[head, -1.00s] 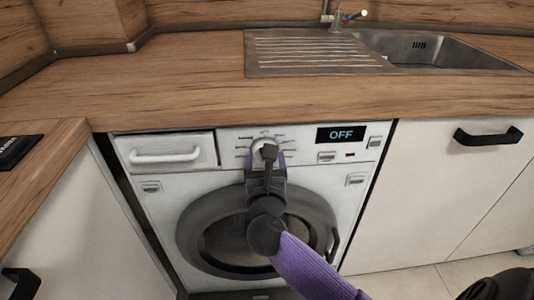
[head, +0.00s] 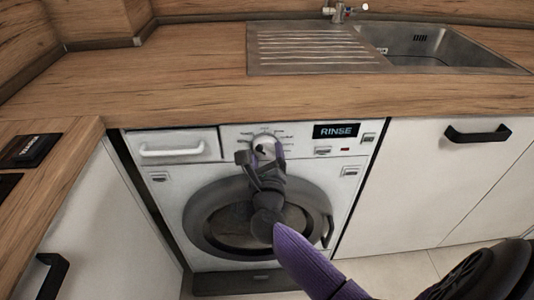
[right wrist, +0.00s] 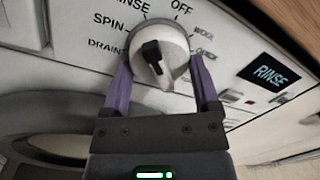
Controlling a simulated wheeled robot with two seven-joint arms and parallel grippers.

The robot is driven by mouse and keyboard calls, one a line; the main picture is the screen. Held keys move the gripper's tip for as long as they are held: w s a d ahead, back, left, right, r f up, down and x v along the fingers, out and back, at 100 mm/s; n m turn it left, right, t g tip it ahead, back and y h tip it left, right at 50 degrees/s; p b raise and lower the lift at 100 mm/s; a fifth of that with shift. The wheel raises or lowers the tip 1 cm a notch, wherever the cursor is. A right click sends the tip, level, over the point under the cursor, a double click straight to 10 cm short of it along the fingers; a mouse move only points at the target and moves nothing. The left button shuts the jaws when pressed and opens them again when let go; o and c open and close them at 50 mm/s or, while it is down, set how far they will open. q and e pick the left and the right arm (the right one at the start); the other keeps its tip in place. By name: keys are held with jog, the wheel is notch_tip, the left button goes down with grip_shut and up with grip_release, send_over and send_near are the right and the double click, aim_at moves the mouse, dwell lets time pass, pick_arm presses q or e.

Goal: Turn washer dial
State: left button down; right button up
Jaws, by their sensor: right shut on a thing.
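The white washing machine (head: 181,182) stands under the counter, its round door (head: 215,237) closed. Its dial (head: 266,141) is on the control panel, partly hidden by my right gripper (head: 267,153). In the right wrist view the dial (right wrist: 174,45) is white with a black grip piece, with labels such as SPIN, OFF and DRAIN around it. The purple fingers of my right gripper (right wrist: 161,78) are on either side of the dial, shut on it. The display (head: 336,131) reads RINSE, and it also shows in the right wrist view (right wrist: 271,73). My left gripper is not in view.
A detergent drawer (head: 170,147) with a handle is left of the dial. The wooden counter (head: 190,95) overhangs the panel, with a steel sink (head: 440,52) at the back right. White cabinets (head: 425,180) flank the machine.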

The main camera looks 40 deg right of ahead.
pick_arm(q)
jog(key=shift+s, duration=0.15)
pick_arm(e)
jog(key=o, duration=1)
jog(key=shift+o, duration=0.5)
jog(key=shift+s+a, duration=0.15)
jog(key=shift+s, duration=0.05)
pick_arm(q)
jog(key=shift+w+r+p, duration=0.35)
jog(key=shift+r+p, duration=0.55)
jog(key=shift+p, duration=0.1)
pick_arm(e)
jog(key=v, duration=0.9)
jog(key=shift+s, duration=0.2)
